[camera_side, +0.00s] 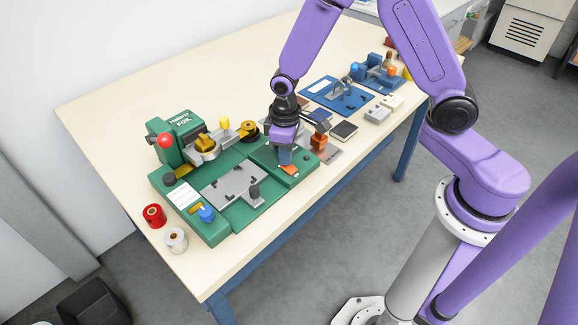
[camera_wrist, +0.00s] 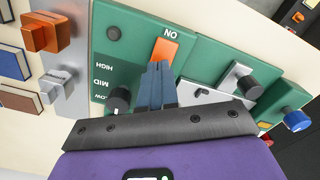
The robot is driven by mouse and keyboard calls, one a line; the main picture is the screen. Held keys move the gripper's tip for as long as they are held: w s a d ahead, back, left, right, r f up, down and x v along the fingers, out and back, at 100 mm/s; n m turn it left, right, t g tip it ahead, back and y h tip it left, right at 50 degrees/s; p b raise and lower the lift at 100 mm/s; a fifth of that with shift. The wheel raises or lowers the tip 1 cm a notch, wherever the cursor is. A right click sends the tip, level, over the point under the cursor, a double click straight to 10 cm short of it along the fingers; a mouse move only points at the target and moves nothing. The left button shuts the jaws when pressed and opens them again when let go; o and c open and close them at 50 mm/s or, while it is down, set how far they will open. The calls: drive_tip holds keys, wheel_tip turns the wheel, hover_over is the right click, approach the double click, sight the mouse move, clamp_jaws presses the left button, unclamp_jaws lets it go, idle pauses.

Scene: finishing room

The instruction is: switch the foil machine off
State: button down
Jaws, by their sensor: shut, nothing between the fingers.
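The green foil machine (camera_side: 222,220) stands on the cream table. Its orange switch (camera_side: 289,170) is on the near right part of the green top; in the wrist view the switch (camera_wrist: 165,50) has an ON label beside it. My gripper (camera_side: 285,160) is shut and empty, pointing down at the switch. In the wrist view its blue fingertips (camera_wrist: 155,66) overlap the edge of the switch; I cannot tell whether they touch it. A black dial (camera_wrist: 118,98) marked LOW, MID and HIGH is left of the fingers.
An orange block (camera_side: 318,141) and blue plate (camera_side: 340,95) lie to the right.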

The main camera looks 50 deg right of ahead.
drive_tip(key=shift+f, duration=0.45)
idle(0.3)
drive_tip(key=shift+r, duration=3.55)
drive_tip(key=s+d+r+n, duration=0.1)
drive_tip(key=s+r+n, duration=0.1)
drive_tip(key=s, duration=0.6)
drive_tip(key=s+d+r+n, duration=0.2)
drive_tip(key=s+r, duration=0.2)
drive_tip(key=s, duration=0.4)
drive_tip(key=s+d+r+n, duration=0.2)
drive_tip(key=s+r, duration=0.1)
drive_tip(key=s, duration=0.5)
drive_tip(key=shift+r+n, duration=0.25)
drive_tip(key=shift+n, duration=0.05)
